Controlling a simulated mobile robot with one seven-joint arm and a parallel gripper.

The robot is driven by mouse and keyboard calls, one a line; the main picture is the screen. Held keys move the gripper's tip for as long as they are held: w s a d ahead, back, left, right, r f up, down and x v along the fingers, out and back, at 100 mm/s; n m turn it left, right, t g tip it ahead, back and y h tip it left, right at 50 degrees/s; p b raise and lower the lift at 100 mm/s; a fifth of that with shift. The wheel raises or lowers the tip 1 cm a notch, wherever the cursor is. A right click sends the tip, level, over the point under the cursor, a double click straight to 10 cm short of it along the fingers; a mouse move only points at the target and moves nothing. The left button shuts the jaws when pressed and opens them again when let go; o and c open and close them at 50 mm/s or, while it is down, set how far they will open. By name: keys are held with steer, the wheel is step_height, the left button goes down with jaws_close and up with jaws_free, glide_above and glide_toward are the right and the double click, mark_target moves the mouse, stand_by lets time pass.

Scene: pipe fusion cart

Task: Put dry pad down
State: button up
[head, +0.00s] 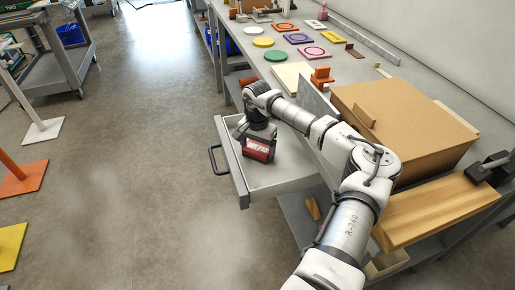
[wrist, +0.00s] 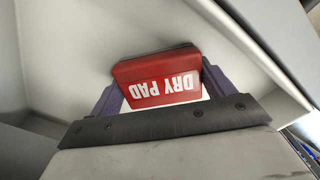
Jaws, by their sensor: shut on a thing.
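The dry pad (head: 257,150) is a red block with white "DRY PAD" lettering and a dark top edge. It also shows in the wrist view (wrist: 157,82), upside down, between my two purple fingers. My gripper (wrist: 160,88) is shut on it. In the head view my gripper (head: 258,138) points down inside the open drawer (head: 283,172), near the drawer's front panel. I cannot tell whether the pad touches the drawer floor.
The drawer's front has a dark handle (head: 214,160). A cardboard box (head: 400,125) and a wooden board (head: 437,208) stand on the workbench at right. Coloured discs and plates (head: 299,38) lie further back. Drawer floor to the right of the pad looks clear.

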steer(key=o, duration=1)
steer(key=shift+c, duration=0.2)
